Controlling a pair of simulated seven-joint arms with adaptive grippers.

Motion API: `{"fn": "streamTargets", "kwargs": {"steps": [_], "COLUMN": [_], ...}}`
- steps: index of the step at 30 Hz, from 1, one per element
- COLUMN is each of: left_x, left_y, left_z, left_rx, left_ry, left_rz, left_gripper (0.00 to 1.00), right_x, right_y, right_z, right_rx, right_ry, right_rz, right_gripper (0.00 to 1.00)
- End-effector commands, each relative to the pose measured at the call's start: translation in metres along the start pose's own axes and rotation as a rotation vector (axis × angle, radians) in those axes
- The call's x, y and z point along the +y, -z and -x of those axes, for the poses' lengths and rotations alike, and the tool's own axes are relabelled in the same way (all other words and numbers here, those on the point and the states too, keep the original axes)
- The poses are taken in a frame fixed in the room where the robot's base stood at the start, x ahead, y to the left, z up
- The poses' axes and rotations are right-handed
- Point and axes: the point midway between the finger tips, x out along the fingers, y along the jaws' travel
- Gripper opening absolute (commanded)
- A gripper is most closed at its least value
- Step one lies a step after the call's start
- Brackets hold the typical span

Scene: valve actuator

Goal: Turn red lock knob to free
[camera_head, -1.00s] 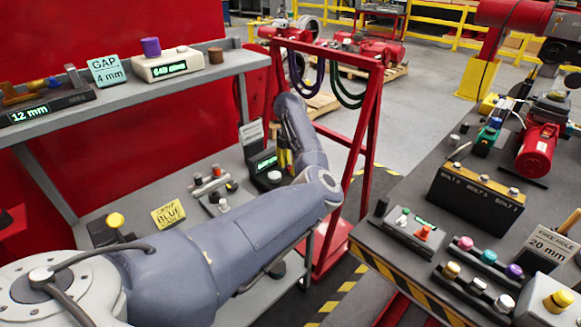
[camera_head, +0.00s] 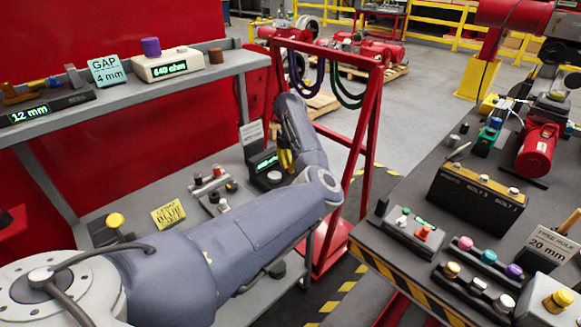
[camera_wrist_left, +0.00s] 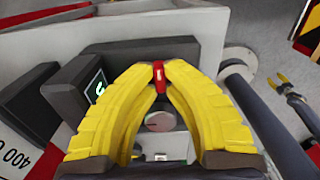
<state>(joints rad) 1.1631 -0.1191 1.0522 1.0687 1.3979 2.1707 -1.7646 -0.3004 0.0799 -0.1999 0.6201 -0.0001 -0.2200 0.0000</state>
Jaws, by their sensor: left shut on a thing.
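The red lock knob (camera_wrist_left: 158,72) shows as a small red piece with a pale mark between the yellow fingertips in the left wrist view. My left gripper (camera_wrist_left: 158,82) is shut on it, with a finger on each side. In the head view my left gripper (camera_head: 285,160) is small and yellow, beside a dark unit with a green display (camera_head: 266,162); the red knob cannot be made out there. A round grey knob (camera_wrist_left: 159,121) lies below the fingertips in the left wrist view. A small yellow-tipped gripper (camera_wrist_left: 284,79), apparently my right one, shows at the right.
A shelf (camera_head: 120,98) with meters and a GAP 4 mm sign (camera_head: 106,70) stands above the left bench. A red frame with hanging hoses (camera_head: 367,130) stands just right of my left arm. The right bench holds a bolt box (camera_head: 475,199) and several coloured buttons.

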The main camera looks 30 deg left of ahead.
Motion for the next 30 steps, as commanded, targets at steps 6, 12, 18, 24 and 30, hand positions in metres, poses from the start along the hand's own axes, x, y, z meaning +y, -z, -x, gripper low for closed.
{"fn": "streamTargets", "kwargs": {"steps": [6, 12, 18, 24, 30], "left_x": [-0.0002, -0.0004, -0.0003, -0.0004, -0.0005], "left_y": [-0.0001, -0.0001, 0.0000, 0.0001, 0.0001], "left_z": [-0.0004, -0.0004, -0.0006, -0.0010, -0.0010], "left_rx": [0.000, 0.001, 0.001, 0.001, 0.001], "left_ry": [0.001, 0.001, 0.000, 0.001, 0.001], "left_rz": [0.113, 0.289, 0.480, 0.670, 0.860], "left_gripper": [0.00, 0.00, 0.00, 0.00, 0.00], "right_x": [0.0000, 0.0000, 0.0000, 0.0000, 0.0000], "right_y": [0.0001, 0.0001, 0.0001, 0.0002, 0.0002], "right_z": [0.0000, 0.0000, 0.0000, 0.0000, 0.0000], "right_rx": [0.000, 0.000, 0.000, 0.000, 0.000], "right_ry": [0.000, 0.000, 0.000, 0.000, 0.000], "right_rz": [0.000, 0.000, 0.000, 0.000, 0.000], "right_gripper": [0.44, 0.44, 0.44, 0.44, 0.44]}}
